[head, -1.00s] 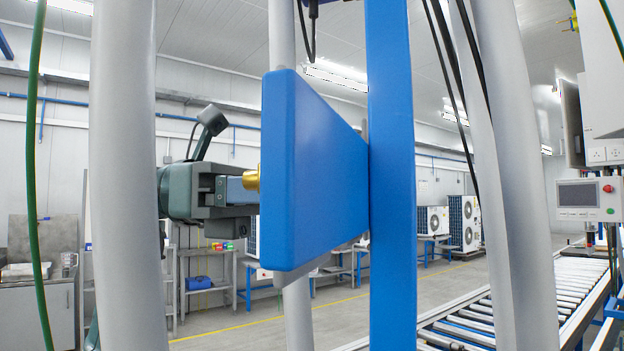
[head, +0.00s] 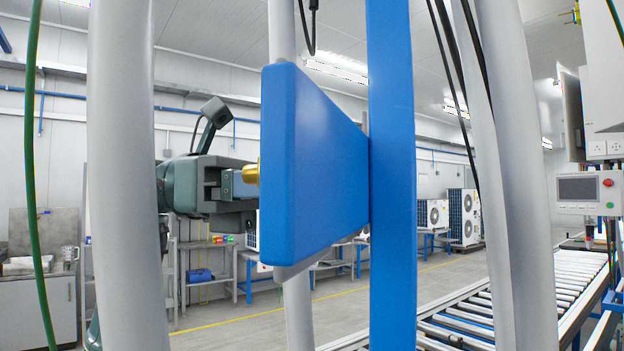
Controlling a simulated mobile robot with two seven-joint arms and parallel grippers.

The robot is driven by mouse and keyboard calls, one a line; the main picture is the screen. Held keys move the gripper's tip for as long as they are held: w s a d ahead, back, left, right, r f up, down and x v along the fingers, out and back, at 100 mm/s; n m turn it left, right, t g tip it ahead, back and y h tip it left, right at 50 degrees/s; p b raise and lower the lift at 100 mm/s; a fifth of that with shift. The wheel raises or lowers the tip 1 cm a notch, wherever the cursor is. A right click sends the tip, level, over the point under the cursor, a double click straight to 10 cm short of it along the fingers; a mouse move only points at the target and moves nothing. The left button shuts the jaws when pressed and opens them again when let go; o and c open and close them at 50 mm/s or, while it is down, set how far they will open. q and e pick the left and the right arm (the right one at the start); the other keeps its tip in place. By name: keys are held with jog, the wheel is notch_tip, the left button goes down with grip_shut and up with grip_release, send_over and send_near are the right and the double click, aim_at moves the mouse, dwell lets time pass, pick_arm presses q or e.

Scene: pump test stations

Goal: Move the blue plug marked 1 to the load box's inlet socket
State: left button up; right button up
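My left gripper (head: 218,190), dark grey-green, shows left of centre, partly behind a grey post and a large blue panel. A muted blue block with a brass tip, apparently the blue plug (head: 236,184), sits between its fingers, with the brass end pointing right toward the panel. The number mark cannot be read. The panel hides the far end of the fingers and whatever lies behind it, and I cannot tell whether the brass tip touches anything. I cannot make out the load box's inlet socket. My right gripper is not in view.
The blue panel (head: 312,170) and blue upright (head: 391,180) fill the centre. Thick grey posts (head: 128,180) stand left and right. A roller conveyor (head: 520,300) and a control box with a screen (head: 588,192) are at the right. Shelves (head: 205,265) stand behind.

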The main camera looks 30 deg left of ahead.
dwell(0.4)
pick_arm(q)
jog(key=c, duration=1.3)
jog(key=shift+a, duration=0.1)
jog(key=shift+s+a+b, duration=0.15)
jog(key=shift+s+a, duration=0.05)
jog(key=shift+a, duration=0.75)
jog(key=shift+s+a+b, duration=0.1)
jog(key=shift+s+a, duration=0.05)
jog(key=shift+a, duration=0.8)
jog(key=shift+s+a+b, duration=0.15)
jog(key=shift+s+a, duration=0.05)
jog(key=shift+a, duration=0.75)
jog(key=shift+w, duration=0.1)
